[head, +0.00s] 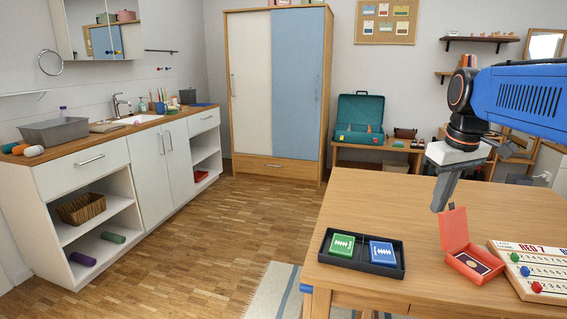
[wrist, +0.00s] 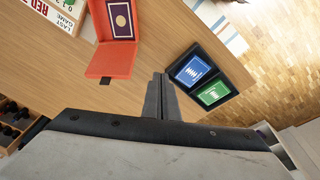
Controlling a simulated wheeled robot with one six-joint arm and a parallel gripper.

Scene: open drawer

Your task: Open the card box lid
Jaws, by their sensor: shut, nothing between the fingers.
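The red card box (head: 472,262) stands on the wooden table with its lid (head: 454,230) raised, standing up and tilted a little back. A dark card with a pale frame lies inside it. In the wrist view the open box (wrist: 122,22) shows the card, and the lid (wrist: 112,60) is turned toward my gripper. My gripper (head: 438,208) is shut and empty, above and behind the lid in the head view. Its fingertips (wrist: 161,76) are to the right of the lid in the wrist view.
A black tray (head: 390,270) holding a green deck (head: 342,245) and a blue deck (head: 383,252) lies left of the box. A game board (head: 535,268) with colored pegs lies to the right. The table (head: 370,200) is clear behind the tray.

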